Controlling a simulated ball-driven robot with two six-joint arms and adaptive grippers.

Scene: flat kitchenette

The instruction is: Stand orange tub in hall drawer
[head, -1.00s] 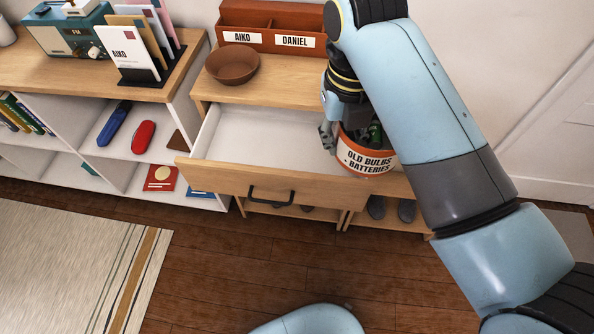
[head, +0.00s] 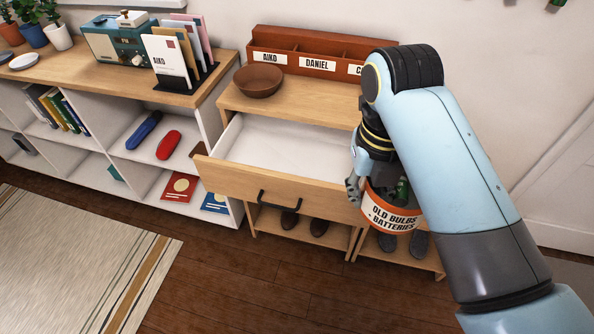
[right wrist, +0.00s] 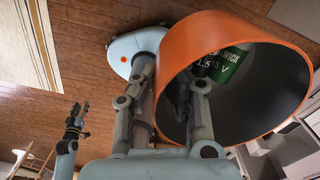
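The orange tub (head: 390,222), labelled "OLD BULBS + BATTERIES", hangs in the air at the right front corner of the open hall drawer (head: 255,183). The visible part of the drawer's white inside is empty. My right gripper (head: 357,185) is shut on the tub's wall. In the right wrist view one finger is inside the tub (right wrist: 240,22) and one outside, and a green battery (right wrist: 222,65) shows within. My left gripper (right wrist: 79,108) appears open and empty, far from the tub, in the right wrist view only.
A brown bowl (head: 258,82) and a red-brown letter sorter (head: 300,50) stand on the hall cabinet top behind the drawer. Shoes (head: 318,226) sit on the shelf below. A white shelf unit with a radio (head: 117,45) is at left. Floor in front is clear.

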